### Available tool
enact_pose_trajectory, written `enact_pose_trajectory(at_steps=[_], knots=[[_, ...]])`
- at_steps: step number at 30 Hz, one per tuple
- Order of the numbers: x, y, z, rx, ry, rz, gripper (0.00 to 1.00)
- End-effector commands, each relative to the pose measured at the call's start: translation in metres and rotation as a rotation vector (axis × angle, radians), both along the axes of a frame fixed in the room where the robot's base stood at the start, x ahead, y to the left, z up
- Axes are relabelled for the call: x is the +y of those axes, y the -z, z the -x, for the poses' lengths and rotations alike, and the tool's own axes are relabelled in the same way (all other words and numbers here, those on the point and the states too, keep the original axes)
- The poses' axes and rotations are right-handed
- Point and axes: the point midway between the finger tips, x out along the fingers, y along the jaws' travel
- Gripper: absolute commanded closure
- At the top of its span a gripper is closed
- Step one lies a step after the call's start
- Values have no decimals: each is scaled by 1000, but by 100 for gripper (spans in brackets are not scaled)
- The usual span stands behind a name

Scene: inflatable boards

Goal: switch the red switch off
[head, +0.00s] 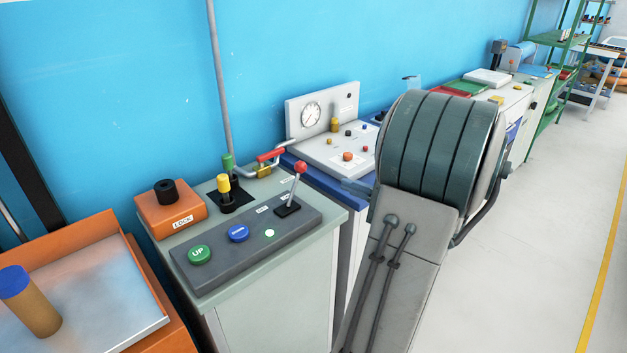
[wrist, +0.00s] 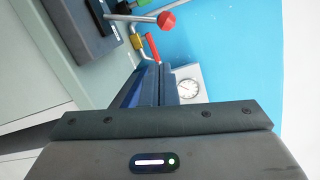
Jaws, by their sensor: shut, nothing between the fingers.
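The red switch is a metal lever with a red ball knob (head: 300,167). It rises from a black slot base on the dark grey control panel (head: 215,268) and leans toward the right. Small white labels lie beside its base, too small to read. In the head view my arm hides most of the gripper.
The panel also has a green UP button (head: 200,254), a blue button (head: 238,233) and a small lit light. Behind the lever are a red-handled valve (head: 270,155) and yellow and green knobs. An orange LOCK box (head: 172,210) stands left. Floor at right is clear.

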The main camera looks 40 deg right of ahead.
Motion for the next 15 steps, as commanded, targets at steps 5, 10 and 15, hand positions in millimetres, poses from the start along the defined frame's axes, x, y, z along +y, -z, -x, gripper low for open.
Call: enact_pose_trajectory(at_steps=[5,10,15], knots=[[-30,6,13,-54,90,-11,100],[-31,5,14,-58,95,-10,100],[-30,5,13,-56,94,-10,100]])
